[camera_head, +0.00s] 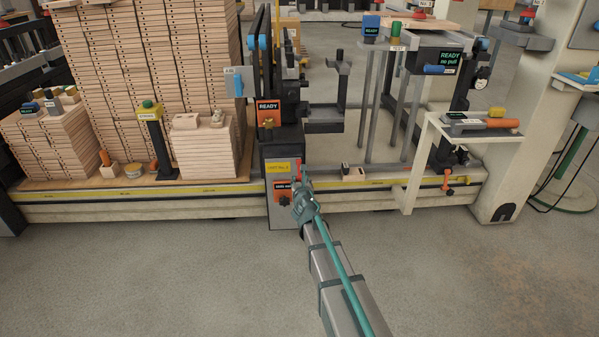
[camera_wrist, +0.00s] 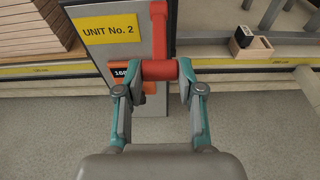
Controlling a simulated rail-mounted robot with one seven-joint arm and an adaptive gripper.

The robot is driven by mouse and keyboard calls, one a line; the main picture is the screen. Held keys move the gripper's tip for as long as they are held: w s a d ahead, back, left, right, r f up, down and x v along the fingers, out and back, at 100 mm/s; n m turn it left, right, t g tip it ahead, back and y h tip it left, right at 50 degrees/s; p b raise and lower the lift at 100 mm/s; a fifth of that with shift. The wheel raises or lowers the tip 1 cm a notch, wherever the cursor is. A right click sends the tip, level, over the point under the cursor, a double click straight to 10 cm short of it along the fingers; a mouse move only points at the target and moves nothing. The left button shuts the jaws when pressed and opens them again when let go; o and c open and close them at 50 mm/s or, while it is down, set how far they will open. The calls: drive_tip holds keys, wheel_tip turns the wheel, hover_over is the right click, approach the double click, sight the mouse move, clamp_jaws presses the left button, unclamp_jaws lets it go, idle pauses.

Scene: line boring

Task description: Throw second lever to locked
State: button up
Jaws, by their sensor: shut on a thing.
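The red lever (camera_wrist: 160,69) is on the front of the unit marked "UNIT No. 2" (camera_wrist: 109,27) in the wrist view. Its arm rises from a crosswise red handle to the top of the picture. My gripper (camera_wrist: 158,82) has one finger at each end of that handle and is shut on it. In the head view my gripper (camera_head: 303,205) is at the front of the same unit, and the top of the red lever (camera_head: 298,167) shows just above it. An orange-framed display (camera_wrist: 119,72) sits behind the left finger, partly hidden.
An orange "READY" sign (camera_head: 269,107) tops the unit. Stacked wooden boards (camera_head: 150,60) stand to the left, and a white bracket table (camera_head: 470,128) juts out at right. A yellow scale rail (camera_head: 120,189) runs along the front. The floor before it is clear.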

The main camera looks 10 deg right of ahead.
drive_tip(key=shift+f, duration=0.2)
drive_tip(key=shift+w+f+b, duration=0.35)
drive_tip(key=shift+f+b, duration=0.4)
drive_tip(key=shift+f, duration=0.15)
drive_tip(key=shift+w+d+f+b, duration=0.1)
drive_tip(key=shift+w+f+b, duration=0.5)
drive_tip(key=shift+f, duration=0.3)
drive_tip(key=shift+w+d+f+b, duration=0.1)
drive_tip(key=shift+w+f+b, duration=0.25)
drive_tip(key=shift+w+f, duration=0.4)
